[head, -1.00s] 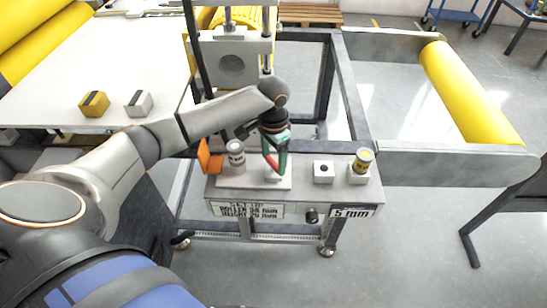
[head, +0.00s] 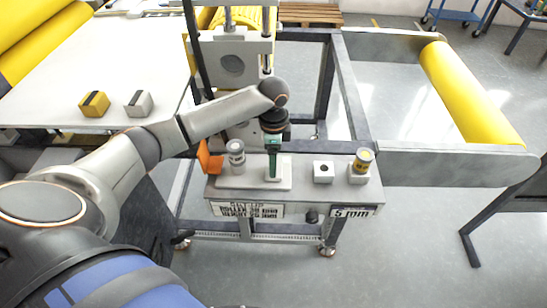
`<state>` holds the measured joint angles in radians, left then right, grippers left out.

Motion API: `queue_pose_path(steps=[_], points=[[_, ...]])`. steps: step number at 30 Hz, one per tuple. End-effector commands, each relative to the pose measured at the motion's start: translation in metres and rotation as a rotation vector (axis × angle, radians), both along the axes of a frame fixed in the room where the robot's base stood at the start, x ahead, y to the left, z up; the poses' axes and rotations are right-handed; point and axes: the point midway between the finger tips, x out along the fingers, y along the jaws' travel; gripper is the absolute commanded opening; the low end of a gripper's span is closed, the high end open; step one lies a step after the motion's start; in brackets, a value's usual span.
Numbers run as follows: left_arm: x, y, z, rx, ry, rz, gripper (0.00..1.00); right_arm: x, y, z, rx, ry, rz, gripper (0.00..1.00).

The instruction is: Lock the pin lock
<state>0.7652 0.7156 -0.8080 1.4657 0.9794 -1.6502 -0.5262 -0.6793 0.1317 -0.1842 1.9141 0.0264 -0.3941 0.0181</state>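My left gripper (head: 274,166) points straight down over a pale plate (head: 285,183) on the front of the machine's panel. Its green fingers show edge-on, one behind the other, so I cannot tell how far apart they are. The pin lock is not clearly visible; whatever is between or behind the fingers is hidden. My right gripper is not in view.
A grey cylinder (head: 236,155) and an orange part (head: 209,162) stand left of the gripper. A yellow roller (head: 468,95) lies farther right.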

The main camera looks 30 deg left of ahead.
Motion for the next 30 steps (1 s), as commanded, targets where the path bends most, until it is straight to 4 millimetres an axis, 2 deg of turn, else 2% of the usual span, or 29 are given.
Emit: queue_pose_path(steps=[14,15,21,30], points=[[0.0011,0.0001,0.0016,-0.001,-0.004,-0.019,0.22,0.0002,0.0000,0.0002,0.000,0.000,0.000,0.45],[0.0011,0.0001,0.0016,0.000,-0.004,-0.019,0.80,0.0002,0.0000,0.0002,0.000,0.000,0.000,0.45],[0.0007,0.0001,0.0010,-0.001,-0.003,-0.017,1.00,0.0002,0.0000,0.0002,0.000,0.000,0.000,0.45],[0.0007,0.0001,0.0045,-0.001,-0.002,-0.015,1.00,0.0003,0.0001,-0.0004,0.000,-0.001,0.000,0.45]])
